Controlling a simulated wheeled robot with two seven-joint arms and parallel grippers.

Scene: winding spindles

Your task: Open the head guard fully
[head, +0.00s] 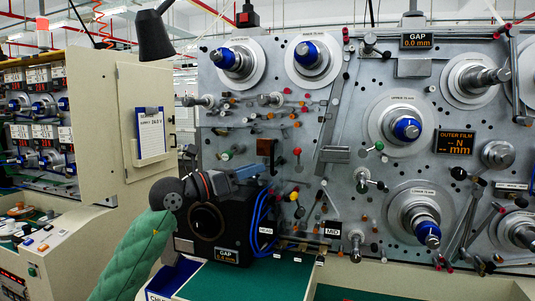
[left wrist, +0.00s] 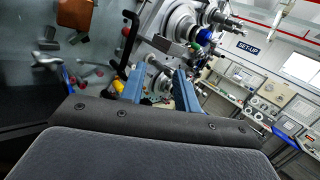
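The head guard (head: 228,143) appears as a clear panel over the left part of the grey machine face, above the HEAD label (head: 265,231). A brown block (head: 267,147) shows at its right part. In the left wrist view the see-through panel (left wrist: 40,85) fills the left side, with the brown block (left wrist: 75,13) at the top. My left gripper (head: 262,167) is in front of the lower part of the panel, just below the brown block. Its blue fingers (left wrist: 160,88) are apart with nothing held between them. Whether it touches the guard cannot be told. My right gripper is out of view.
A black box with a GAP display (head: 227,255) sits below my left gripper, with blue cables (head: 262,208) at its right. Spindles and knobs (head: 407,129) stick out to the right. A cream cabinet door (head: 103,130) stands at the left. A black lamp (head: 153,30) hangs above.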

